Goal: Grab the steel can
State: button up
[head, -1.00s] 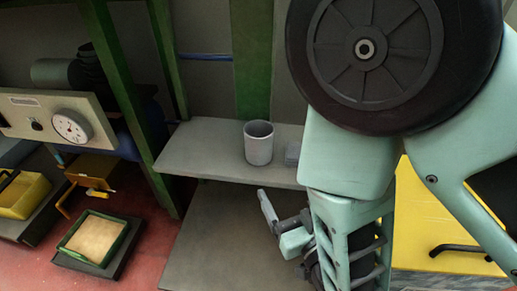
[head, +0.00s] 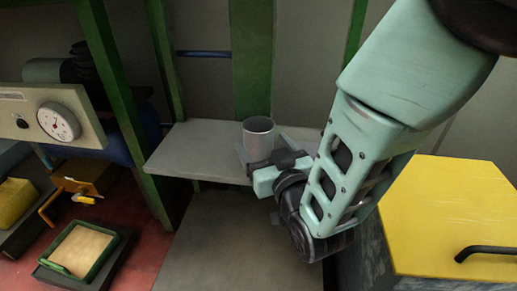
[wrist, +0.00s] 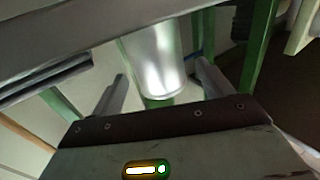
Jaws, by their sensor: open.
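The steel can (head: 259,136) is a grey, open-topped cylinder standing upright on a grey shelf (head: 195,148). My gripper (head: 262,152) is open at the can, on its near side, and hides the can's lower part in the head view. In the wrist view the shiny can (wrist: 153,66) shows between the two spread fingers of my gripper (wrist: 160,72), with a gap visible on each side. I cannot tell how deep the can sits between the fingers.
A green post (head: 252,60) stands behind the can. A yellow-topped cabinet (head: 450,215) with a black handle is at the right. A dial panel (head: 58,120) and a green-framed tray (head: 82,250) are at the left. The shelf left of the can is clear.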

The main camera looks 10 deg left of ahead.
aim_at(265, 145)
jog(key=shift+b+x, duration=0.8)
jog(key=shift+x, duration=1.1)
jog(key=shift+d+f, duration=0.1)
jog(key=c, duration=1.1)
